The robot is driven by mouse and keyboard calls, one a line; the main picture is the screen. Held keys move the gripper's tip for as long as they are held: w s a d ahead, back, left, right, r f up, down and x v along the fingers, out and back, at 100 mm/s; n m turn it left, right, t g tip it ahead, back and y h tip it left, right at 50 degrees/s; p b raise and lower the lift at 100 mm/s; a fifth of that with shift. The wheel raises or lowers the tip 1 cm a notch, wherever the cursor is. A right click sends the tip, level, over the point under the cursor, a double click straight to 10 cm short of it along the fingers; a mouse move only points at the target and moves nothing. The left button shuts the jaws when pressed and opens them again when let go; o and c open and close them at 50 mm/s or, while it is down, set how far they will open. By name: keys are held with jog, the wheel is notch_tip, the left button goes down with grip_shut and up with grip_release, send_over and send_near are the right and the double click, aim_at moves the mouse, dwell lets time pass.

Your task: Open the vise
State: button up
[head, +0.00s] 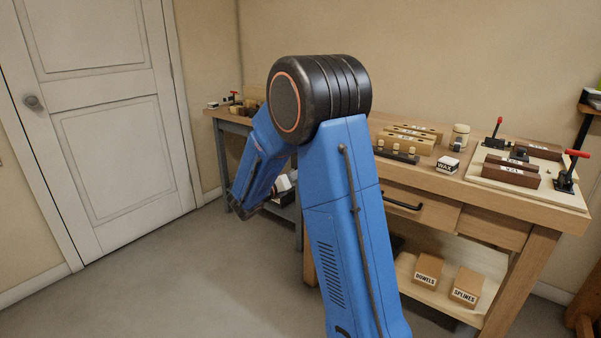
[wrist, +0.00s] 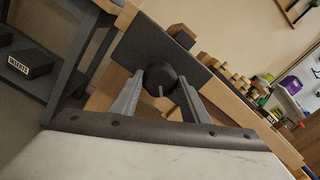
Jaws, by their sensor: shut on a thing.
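In the wrist view, my gripper (wrist: 162,82) has its two grey fingers on either side of a dark round knob (wrist: 160,72) and is shut on it. The knob stands in front of a dark grey plate (wrist: 138,45) on the wooden bench's side, which looks like the vise jaw. How far the jaw stands from the bench cannot be told.
The workbench (head: 440,182) carries a board with red-handled clamps (head: 571,165), wooden blocks (head: 410,138) and a WAX box (head: 448,165). Boxes (head: 465,287) sit on its lower shelf. A grey stand (wrist: 55,60) is at left in the wrist view. The floor (head: 170,280) before the door is clear.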

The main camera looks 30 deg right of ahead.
jog(key=shift+f, duration=0.1)
jog(key=shift+n, duration=2)
jog(key=o, duration=0.9)
jog(key=shift+a, duration=0.1)
jog(key=v, duration=0.7)
